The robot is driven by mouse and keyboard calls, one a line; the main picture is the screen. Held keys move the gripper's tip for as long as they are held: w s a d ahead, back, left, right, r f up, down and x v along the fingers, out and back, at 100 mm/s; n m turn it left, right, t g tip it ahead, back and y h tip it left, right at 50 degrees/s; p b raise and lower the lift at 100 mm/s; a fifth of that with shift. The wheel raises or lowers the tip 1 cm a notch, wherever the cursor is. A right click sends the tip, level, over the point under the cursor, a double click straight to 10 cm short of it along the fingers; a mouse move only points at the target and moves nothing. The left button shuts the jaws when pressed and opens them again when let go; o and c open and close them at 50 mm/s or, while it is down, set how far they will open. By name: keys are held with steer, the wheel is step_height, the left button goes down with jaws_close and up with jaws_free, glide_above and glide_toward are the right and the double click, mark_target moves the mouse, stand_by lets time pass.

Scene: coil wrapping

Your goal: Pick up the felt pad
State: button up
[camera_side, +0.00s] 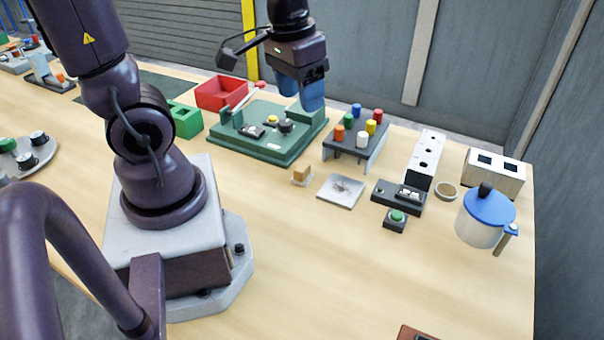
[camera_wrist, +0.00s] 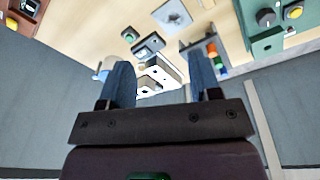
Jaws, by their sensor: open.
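No piece is plainly recognisable as the felt pad. A small tan block (camera_side: 302,174) sits on the table in front of the green fixture, and a pale square tray (camera_side: 340,191) with a small brownish patch on it lies to its right. I cannot tell whether either one holds or is the pad. The tray also shows at the top of the wrist view (camera_wrist: 172,15). My gripper (camera_side: 301,92) has blue fingers, is open and empty, and hangs above the back right of the green fixture. Its spread fingers show in the wrist view (camera_wrist: 157,60).
The green fixture (camera_side: 262,147) carries small parts. A rack of coloured pegs (camera_side: 357,142), a white block with holes (camera_side: 426,158), a dark box (camera_side: 398,197), a green button (camera_side: 397,217) and a blue-lidded jug (camera_side: 484,219) stand to the right.

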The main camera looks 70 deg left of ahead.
steer(key=w+a+f+n+g, duration=0.2)
steer(key=a+f+n, duration=0.3)
steer(key=a+f, duration=0.5)
glide_above(302, 166)
steer(key=shift+n+t, duration=0.3)
steer(key=f, duration=0.9)
steer(key=shift+s+d+f, duration=0.1)
steer(key=shift+d+f, duration=0.1)
steer(key=shift+a+f, duration=0.2)
steer(key=shift+f, duration=2.8)
steer(key=c, duration=1)
